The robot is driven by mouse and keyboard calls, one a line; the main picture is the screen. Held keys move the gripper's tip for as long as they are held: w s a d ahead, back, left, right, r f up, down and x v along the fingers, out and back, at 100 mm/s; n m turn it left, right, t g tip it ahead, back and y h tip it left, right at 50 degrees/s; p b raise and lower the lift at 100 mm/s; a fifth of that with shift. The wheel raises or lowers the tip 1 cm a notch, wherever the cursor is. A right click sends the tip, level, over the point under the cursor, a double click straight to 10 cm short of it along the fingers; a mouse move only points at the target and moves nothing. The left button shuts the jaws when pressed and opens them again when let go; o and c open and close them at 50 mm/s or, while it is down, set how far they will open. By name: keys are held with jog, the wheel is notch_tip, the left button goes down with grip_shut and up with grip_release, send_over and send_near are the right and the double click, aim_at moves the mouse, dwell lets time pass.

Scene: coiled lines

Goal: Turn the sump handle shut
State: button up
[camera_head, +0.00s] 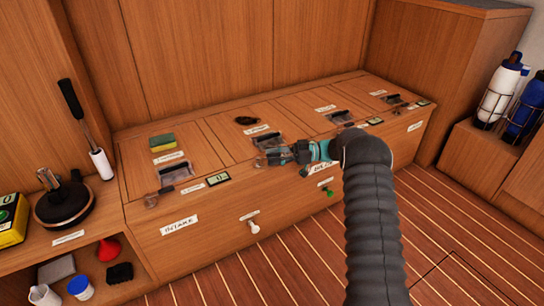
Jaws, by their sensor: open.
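My gripper (264,160) is open, at the end of my dark ribbed arm. It points left, over or close to the front part of the bench top (215,131), beside a dark-framed clear fitting (268,141). I cannot tell if it touches anything. A white handle (254,228) and a green handle (328,191) stick out of the bench front, each below a small label. These labels are too small to read, so I cannot tell which handle is the sump's. One front label reads INTAKE (180,225); another is partly hidden by my arm.
Similar fittings (173,173) and small displays (217,179) line the bench top. A green-yellow sponge (162,142) and a dark coil (245,120) lie behind them. A winch (64,203) stands at left, bottles (500,90) in racks at right. The striped floor (440,220) in front is clear.

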jog(key=w+d, duration=0.1)
jog(key=d, duration=1.1)
jog(key=shift+w, duration=0.2)
